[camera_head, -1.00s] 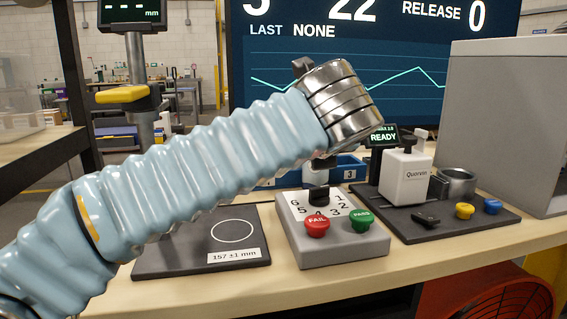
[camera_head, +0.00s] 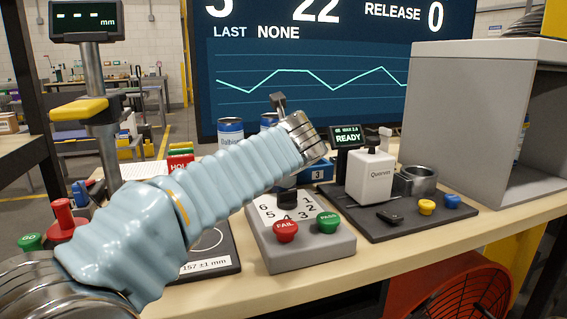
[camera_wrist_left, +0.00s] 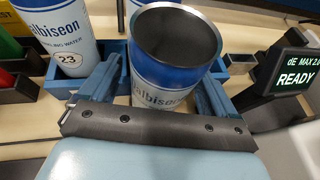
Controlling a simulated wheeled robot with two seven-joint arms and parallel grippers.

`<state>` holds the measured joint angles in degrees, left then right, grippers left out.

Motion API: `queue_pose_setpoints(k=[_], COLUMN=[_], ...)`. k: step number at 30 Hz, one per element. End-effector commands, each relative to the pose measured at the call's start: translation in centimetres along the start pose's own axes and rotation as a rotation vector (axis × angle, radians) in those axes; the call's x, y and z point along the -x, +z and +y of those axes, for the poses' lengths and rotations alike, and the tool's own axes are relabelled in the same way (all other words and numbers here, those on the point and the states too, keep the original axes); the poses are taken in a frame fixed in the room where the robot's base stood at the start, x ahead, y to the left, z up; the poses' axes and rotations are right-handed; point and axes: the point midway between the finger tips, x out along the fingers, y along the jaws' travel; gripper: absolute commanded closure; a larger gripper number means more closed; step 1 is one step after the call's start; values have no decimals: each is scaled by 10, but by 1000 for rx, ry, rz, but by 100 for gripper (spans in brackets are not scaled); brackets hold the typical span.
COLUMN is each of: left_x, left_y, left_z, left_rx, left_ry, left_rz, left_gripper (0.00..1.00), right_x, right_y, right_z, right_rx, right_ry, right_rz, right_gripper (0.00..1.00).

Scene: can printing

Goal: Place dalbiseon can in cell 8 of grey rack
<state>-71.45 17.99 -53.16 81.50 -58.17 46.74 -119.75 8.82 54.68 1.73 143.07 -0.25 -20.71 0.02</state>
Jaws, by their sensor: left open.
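A white and blue dalbiseon can (camera_wrist_left: 165,75) with an open dark top stands between the two fingers of my left gripper (camera_wrist_left: 160,70) in the left wrist view. The jaws are open, one finger on each side of the can. A second dalbiseon can (camera_wrist_left: 58,38), marked 23, stands to its left in a blue holder. In the head view, one can (camera_head: 230,134) shows behind my left arm and another (camera_head: 269,121) is partly covered by it. My left fingers are hidden there behind the wrist. A large grey open-fronted box (camera_head: 433,115) stands at the right; no cell numbers are readable.
A grey button box (camera_head: 300,245) and a black plate with a white Quorvin device (camera_head: 370,178) and metal ring (camera_head: 415,180) stand on the bench. A READY display (camera_wrist_left: 288,78) is right of the gripper. A gauge post (camera_head: 103,150) stands left.

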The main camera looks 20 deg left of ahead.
Motion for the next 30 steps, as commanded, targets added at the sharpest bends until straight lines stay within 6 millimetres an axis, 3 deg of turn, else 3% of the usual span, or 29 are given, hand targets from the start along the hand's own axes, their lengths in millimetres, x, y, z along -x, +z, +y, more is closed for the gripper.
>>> queue_pose_setpoints(k=[8,18,21,30], left_x=[-5,-5,-5,-3], left_y=[0,0,0,5], left_z=[0,0,0,0], left_rx=[0,0,0,0], left_ry=[-1,-1,-1,-1], left_rz=[0,0,0,-1], left_gripper=[9,60,68,68], right_x=[1,1,1,3], right_y=[0,0,0,0], right_z=[0,0,0,-1], right_rx=[0,0,0,1], right_ry=[0,0,0,0], right_rz=[0,0,0,-1], right_gripper=[57,57,57,57])
